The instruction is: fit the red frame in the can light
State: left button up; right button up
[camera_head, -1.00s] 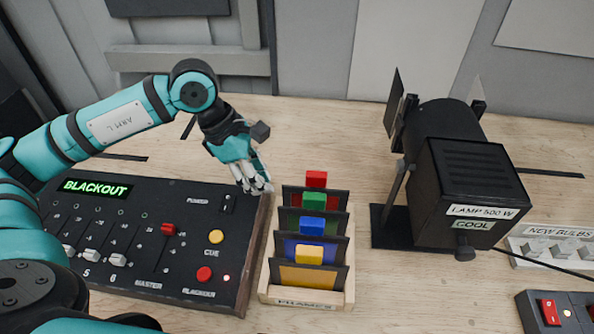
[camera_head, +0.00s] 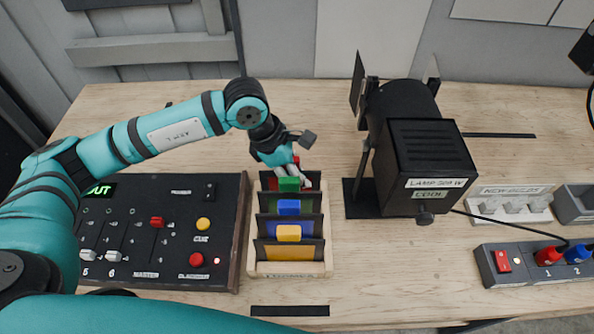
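The red frame stands at the back of a wooden rack (camera_head: 290,269) labelled FRAMES. A bit of its red tab (camera_head: 296,159) shows at my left gripper (camera_head: 291,173), and a little red gel shows below. My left gripper is at the back of the rack, with its pale fingers at the red tab. The fingers overlap the tab, so I cannot tell whether they are closed on it. The black can light (camera_head: 425,150) stands right of the rack, labelled LAMP 500 W and COOL, with flaps at its far end.
Frames with green (camera_head: 289,184), blue (camera_head: 289,207) and yellow (camera_head: 289,233) tabs stand in front in the rack. A control desk (camera_head: 160,230) is left. New bulbs (camera_head: 515,205) and a switch box (camera_head: 535,262) are right. A cable runs from the light.

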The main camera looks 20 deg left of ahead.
aim_at(298, 158)
pick_arm(q)
grip_shut()
dwell(0.3)
jog(key=shift+r, duration=0.1)
jog(key=shift+r+p, duration=1)
jog(key=shift+r, duration=1.95)
